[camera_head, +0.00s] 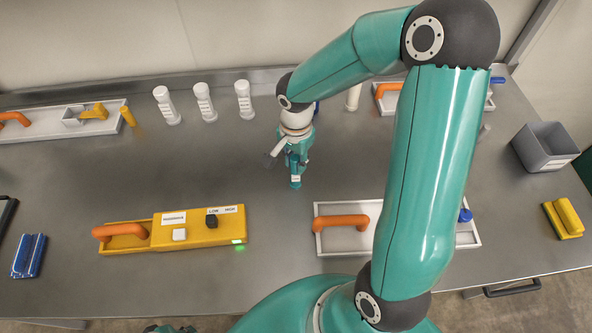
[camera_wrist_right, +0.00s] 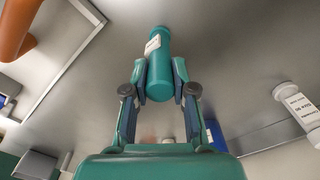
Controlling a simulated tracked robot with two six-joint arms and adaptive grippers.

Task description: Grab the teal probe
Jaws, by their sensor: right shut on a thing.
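The teal probe (camera_head: 296,183) is a short teal cylinder with a small white label. My right gripper (camera_head: 296,166) is shut on it, above the middle of the bench. In the right wrist view the probe (camera_wrist_right: 158,84) sits between the two fingers of the right gripper (camera_wrist_right: 160,72), which press on its sides. I cannot tell whether the probe's lower end touches the bench. Only a small teal and dark piece, likely my left gripper (camera_head: 168,329), shows at the bottom edge; its fingers are hidden.
Several white bottles (camera_head: 204,102) stand at the back. A yellow box (camera_head: 200,228) with an orange handle lies front left. A white tray (camera_head: 336,246) with an orange handle lies front right, partly behind my arm. A grey bin (camera_head: 545,147) and yellow block (camera_head: 563,218) are at right.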

